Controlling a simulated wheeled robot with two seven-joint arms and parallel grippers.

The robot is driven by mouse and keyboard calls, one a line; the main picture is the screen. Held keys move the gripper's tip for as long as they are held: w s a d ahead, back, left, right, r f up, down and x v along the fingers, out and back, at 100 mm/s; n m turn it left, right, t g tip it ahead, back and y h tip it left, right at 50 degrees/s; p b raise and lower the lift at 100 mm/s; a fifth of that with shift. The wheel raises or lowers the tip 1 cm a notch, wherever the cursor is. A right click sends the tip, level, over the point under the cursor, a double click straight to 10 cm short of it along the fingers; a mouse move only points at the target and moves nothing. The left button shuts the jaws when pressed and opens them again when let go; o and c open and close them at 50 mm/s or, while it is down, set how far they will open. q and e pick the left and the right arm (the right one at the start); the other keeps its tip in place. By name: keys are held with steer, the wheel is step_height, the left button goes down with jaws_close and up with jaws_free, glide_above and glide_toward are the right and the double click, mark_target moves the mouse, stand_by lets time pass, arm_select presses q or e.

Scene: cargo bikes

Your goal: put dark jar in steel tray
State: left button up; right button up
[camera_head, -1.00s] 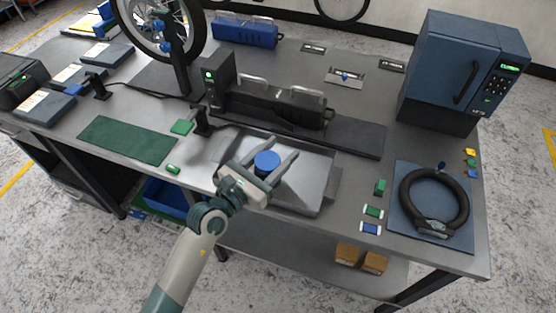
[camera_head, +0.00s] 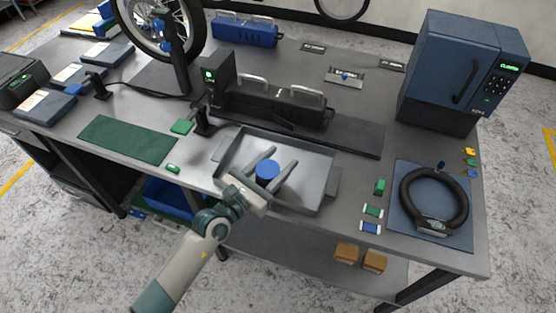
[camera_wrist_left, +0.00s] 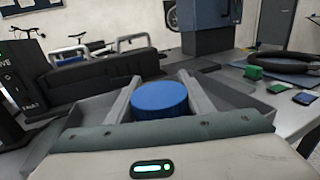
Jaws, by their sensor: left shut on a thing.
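The jar (camera_head: 267,170) shows as a round blue top between my left gripper's fingers; its lower body is hidden. It also shows in the left wrist view (camera_wrist_left: 160,99) as a blue round lid with fingers on both sides. My left gripper (camera_head: 269,172) is shut on it, over the inside of the steel tray (camera_head: 311,162). I cannot tell whether the jar touches the tray floor. The tray is a shallow grey pan with raised walls near the table's front edge. My right gripper is not in view.
A dark fixture with metal handles (camera_head: 270,106) stands behind the tray. A green mat (camera_head: 128,140) lies left. A blue mat with a black ring (camera_head: 434,200) and small green and blue pieces (camera_head: 372,211) lie right. A blue oven-like box (camera_head: 462,70) stands back right.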

arm_select(q)
steer(key=shift+f, duration=0.1)
steer(key=o, duration=1.1)
steer(key=shift+o, duration=0.2)
